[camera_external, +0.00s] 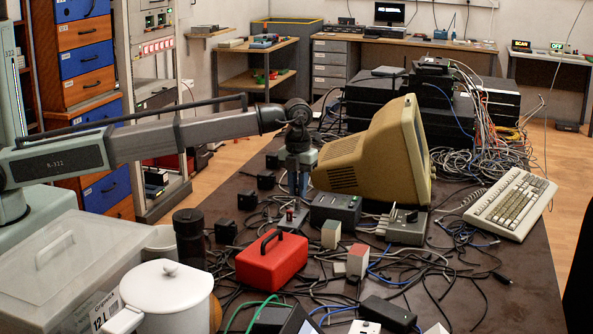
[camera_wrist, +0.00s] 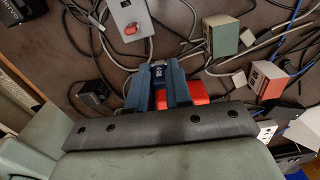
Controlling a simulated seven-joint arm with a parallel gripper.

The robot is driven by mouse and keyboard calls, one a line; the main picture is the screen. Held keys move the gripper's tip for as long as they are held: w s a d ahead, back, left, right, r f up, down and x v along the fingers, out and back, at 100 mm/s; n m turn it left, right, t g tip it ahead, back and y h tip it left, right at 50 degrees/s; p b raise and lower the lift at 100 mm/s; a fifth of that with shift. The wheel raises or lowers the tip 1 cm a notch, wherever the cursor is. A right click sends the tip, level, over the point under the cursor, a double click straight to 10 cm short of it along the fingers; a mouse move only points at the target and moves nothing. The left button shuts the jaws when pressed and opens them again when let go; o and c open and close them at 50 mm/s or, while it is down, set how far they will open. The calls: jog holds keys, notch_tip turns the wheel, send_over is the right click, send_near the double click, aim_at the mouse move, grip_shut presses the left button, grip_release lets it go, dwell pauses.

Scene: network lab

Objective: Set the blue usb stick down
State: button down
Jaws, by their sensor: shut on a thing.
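My gripper (camera_external: 299,190) points down over the middle of the cluttered table, in front of the beige monitor. In the wrist view, my gripper (camera_wrist: 158,82) has its two dark blue fingers closed on the blue usb stick (camera_wrist: 158,71), a small dark blue piece with pale marking on it. In the external view I cannot make out the stick between the fingers. I cannot tell whether it touches the table.
Near the gripper are a grey switch box (camera_wrist: 129,27), a green-topped block (camera_external: 331,235), a red-topped block (camera_external: 357,260) and a red case (camera_external: 272,259). Cables cover much of the table. The beige monitor (camera_external: 375,152) stands close on the right.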

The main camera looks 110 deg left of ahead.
jog(key=d, duration=0.5)
jog(key=shift+n, duration=0.5)
jog(key=shift+f, duration=5.2)
jog(key=shift+f, duration=0.15)
jog(key=c, duration=1.1)
grip_release()
jog(key=shift+o, duration=0.2)
notch_tip(320, 180, up, 12)
jog(key=shift+r, duration=0.2)
jog(key=shift+a, duration=0.1)
